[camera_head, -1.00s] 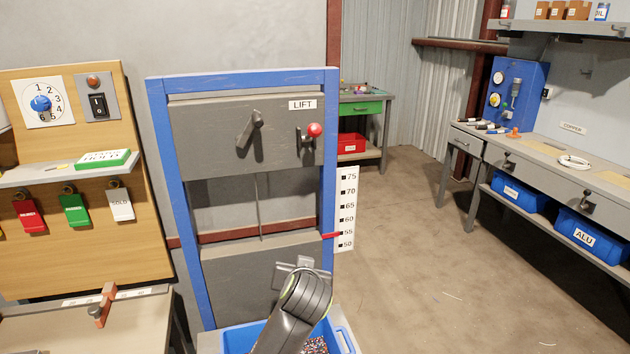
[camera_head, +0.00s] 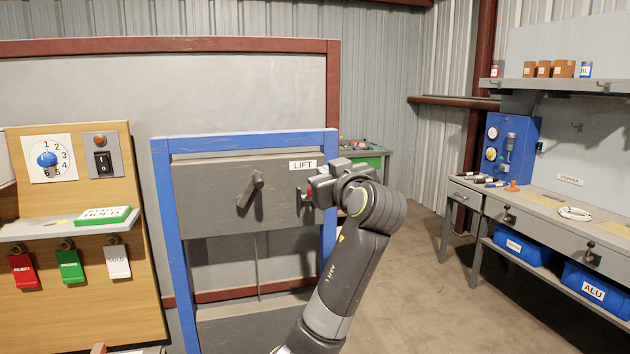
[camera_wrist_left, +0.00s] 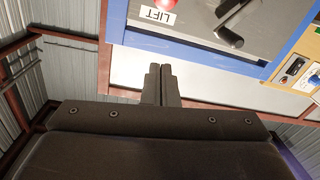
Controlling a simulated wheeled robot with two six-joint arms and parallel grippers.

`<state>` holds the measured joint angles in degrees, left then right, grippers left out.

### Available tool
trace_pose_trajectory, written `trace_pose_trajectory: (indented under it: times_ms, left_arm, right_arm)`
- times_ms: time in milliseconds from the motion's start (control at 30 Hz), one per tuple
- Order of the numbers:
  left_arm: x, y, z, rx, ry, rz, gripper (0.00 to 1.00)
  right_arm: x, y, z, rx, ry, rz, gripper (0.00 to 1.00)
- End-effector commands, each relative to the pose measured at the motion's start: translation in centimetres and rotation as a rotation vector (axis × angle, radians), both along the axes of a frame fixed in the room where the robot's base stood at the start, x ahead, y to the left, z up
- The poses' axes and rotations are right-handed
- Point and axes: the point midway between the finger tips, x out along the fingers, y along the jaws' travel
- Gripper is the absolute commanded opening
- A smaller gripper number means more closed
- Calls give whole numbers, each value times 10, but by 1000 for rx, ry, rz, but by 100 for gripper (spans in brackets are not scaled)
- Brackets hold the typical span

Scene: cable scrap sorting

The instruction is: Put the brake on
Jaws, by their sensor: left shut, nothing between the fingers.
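The lift (camera_head: 330,235) is a blue frame with a grey panel (camera_head: 215,185) carrying a LIFT label (camera_head: 303,165). A lever with a red knob (camera_head: 309,191) sits at the panel's right, mostly hidden by my left gripper (camera_head: 318,188). The red knob also shows at the top edge of the left wrist view (camera_wrist_left: 167,4). A grey crank handle (camera_head: 250,190) is left of it. In the wrist view my left gripper's fingers (camera_wrist_left: 160,72) are together and empty, apart from the knob. My right gripper is not in view.
A wooden board with a dial (camera_head: 47,160), a switch (camera_head: 102,162) and coloured tags (camera_head: 69,266) stands at the left. A workbench (camera_head: 560,210) with blue bins (camera_head: 594,289) is at the right. The floor between is clear.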

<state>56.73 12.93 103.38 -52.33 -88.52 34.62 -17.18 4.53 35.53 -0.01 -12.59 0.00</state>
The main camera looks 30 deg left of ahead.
Motion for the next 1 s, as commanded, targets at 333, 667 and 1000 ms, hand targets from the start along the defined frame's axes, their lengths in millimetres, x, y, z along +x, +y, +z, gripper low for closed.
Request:
trace_pose_trajectory:
  times_ms: [333, 667, 1000]
  left_arm:
    - [1, 1, 0, 1, 0, 0, 0]
    - [28, 39, 4, 4, 6, 5, 0]
    - [60, 75, -12, -3, 7, -3, 0]
  right_arm:
    - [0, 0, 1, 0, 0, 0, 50]
    - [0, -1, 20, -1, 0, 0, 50]
    - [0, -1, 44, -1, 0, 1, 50]
